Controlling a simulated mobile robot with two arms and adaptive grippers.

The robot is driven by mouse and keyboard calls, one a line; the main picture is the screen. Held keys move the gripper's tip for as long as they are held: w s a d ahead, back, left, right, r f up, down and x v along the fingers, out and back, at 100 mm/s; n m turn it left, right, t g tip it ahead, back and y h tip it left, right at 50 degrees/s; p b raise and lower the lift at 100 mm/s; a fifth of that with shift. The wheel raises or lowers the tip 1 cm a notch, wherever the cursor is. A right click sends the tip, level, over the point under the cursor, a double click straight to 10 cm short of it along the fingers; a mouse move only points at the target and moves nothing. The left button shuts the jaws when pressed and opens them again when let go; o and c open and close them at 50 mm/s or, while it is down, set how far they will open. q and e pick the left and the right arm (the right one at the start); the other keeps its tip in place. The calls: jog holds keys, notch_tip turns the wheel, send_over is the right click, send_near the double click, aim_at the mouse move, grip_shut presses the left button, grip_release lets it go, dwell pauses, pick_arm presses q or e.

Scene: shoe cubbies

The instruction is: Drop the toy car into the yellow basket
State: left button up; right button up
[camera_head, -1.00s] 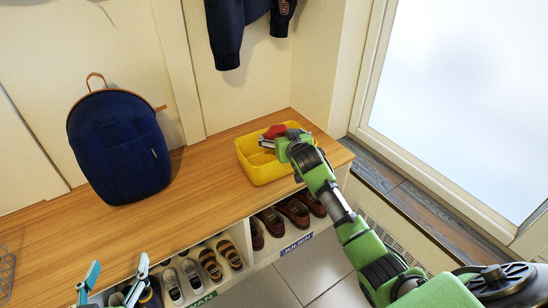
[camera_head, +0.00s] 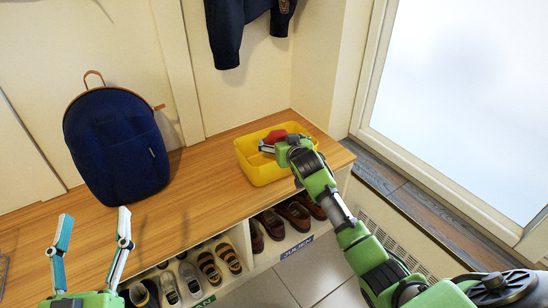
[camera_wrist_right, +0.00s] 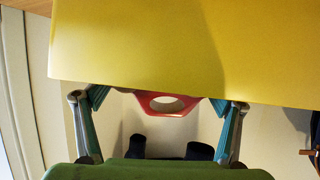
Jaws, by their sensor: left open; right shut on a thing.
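The yellow basket (camera_head: 262,171) stands on the wooden bench, near its right end. My right gripper (camera_head: 270,144) reaches into the basket's opening from the right, shut on the red toy car (camera_head: 276,135). In the right wrist view, the basket (camera_wrist_right: 150,45) fills the top and hides the fingertips. A red part with an oval hole (camera_wrist_right: 168,103), likely the car, shows between the fingers there. I cannot tell whether the car touches the basket. My left gripper (camera_head: 95,213) is open and empty over the bench's front left.
A dark blue backpack (camera_head: 118,147) stands on the bench (camera_head: 205,188) at left. Several pairs of shoes (camera_head: 218,262) fill the cubbies below. A dark jacket (camera_head: 235,30) hangs above. The bench between backpack and basket is clear.

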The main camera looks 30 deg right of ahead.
jog(key=o, duration=1.1)
jog(key=shift+c, duration=0.2)
jog(key=v, duration=1.2)
